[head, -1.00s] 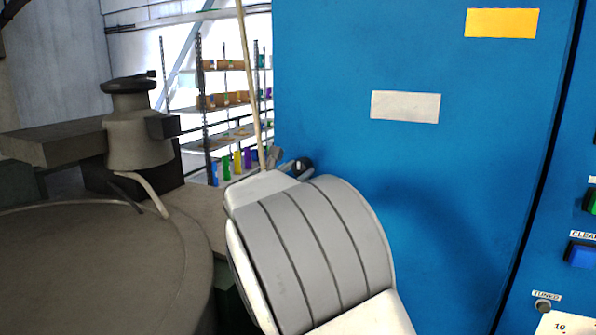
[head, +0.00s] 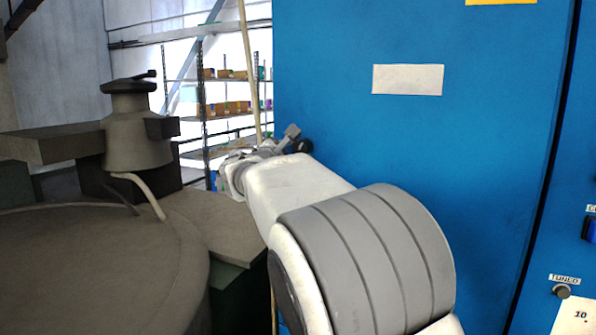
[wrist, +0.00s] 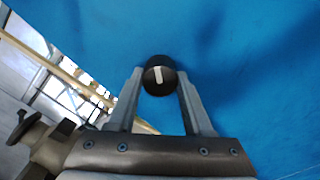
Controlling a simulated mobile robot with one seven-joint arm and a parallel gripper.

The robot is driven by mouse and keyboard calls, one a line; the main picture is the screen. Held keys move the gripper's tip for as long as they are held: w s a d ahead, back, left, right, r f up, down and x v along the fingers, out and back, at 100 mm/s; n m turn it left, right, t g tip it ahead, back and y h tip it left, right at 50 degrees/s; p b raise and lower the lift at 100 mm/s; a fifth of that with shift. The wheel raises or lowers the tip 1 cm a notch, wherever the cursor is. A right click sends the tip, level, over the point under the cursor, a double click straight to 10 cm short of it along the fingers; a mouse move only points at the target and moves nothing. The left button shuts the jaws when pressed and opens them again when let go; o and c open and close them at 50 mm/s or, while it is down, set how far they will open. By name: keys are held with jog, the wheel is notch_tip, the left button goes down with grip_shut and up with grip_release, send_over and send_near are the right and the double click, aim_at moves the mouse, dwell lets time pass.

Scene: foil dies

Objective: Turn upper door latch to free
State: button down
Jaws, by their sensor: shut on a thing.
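The upper door latch is a round black knob with a pale pointer line (wrist: 159,76) on the blue door (head: 420,190). In the wrist view its pointer stands nearly upright, its top leaning slightly left. My gripper (wrist: 160,80) is shut on the knob, with one finger on each side. In the head view the knob (head: 306,146) is small and dark, by the door's left edge, and my gripper (head: 292,132) is beside it. My pale arm hides the lower left part of the door.
A blank white label (head: 407,79) is on the door. A panel with buttons and a "TUNED" knob (head: 562,291) is at right. A large dark round machine part (head: 90,265) stands at left. Shelves with coloured bins (head: 228,107) are behind. A thin pale pole (head: 249,70) runs left of the door.

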jog(key=m+b, duration=0.4)
jog(key=b, duration=0.1)
jog(key=m+b, duration=0.2)
jog(key=shift+f+m+b, duration=0.3)
jog(key=shift+b, duration=0.05)
jog(key=m+b, duration=0.2)
jog(key=m, duration=0.1)
jog(key=shift+r+b, duration=0.1)
jog(key=shift+b, duration=0.3)
jog(key=shift+r+m+b, duration=0.15)
jog(key=shift+m+b, duration=0.55)
jog(key=shift+m, duration=0.4)
jog(key=shift+c, duration=1.5)
grip_release()
jog(key=shift+s, duration=0.1)
